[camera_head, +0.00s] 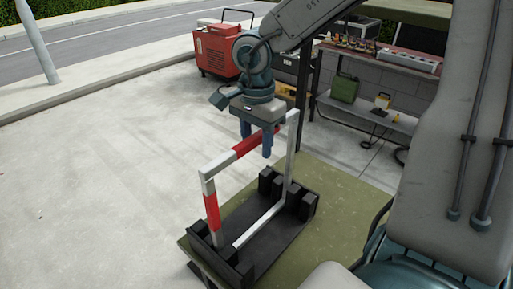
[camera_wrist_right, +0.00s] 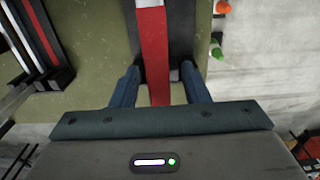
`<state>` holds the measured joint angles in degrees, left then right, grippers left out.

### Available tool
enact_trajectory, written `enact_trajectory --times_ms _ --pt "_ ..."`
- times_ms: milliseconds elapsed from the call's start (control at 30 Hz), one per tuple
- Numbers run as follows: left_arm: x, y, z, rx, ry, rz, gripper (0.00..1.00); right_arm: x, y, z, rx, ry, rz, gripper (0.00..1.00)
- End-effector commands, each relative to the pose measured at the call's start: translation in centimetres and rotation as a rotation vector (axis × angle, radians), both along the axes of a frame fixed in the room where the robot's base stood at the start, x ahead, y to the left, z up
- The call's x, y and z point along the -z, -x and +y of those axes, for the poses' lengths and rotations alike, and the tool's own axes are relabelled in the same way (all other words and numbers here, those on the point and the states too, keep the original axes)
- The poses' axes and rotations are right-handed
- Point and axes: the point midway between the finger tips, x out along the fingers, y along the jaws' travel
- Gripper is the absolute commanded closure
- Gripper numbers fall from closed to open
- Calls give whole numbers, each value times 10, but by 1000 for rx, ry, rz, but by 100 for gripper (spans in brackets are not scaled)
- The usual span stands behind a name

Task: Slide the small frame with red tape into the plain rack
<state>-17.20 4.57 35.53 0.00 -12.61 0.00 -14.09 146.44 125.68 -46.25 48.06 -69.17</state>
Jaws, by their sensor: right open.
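A rectangular frame (camera_head: 247,146) with white and red bands stands upright in a black rack (camera_head: 262,248) on a green surface. My right gripper (camera_head: 257,143) points down at the frame's top bar. In the right wrist view, the red part of the bar (camera_wrist_right: 154,50) runs between the two separated fingers of this gripper (camera_wrist_right: 160,78), with a gap on each side. The gripper is open. At the left of that view is another dark rack (camera_wrist_right: 60,75) with red and white bars in it. My left gripper is not in view.
The green table (camera_head: 335,205) has bare room right of the rack. A red generator (camera_head: 217,52) stands on the pavement behind. A shelf (camera_head: 385,115) with a green can is at the back right. Orange and green items (camera_wrist_right: 218,45) show in the right wrist view.

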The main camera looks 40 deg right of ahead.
Motion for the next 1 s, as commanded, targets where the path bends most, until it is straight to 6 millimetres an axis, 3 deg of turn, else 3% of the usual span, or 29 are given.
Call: enact_trajectory --times_ms 200,500,1000 --pt "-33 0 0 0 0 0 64 -39 0 0 1 0 -1 58" --pt "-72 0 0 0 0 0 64 -78 0 0 1 0 -1 58" --pt "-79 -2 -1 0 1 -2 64 -85 0 0 1 0 -1 58"
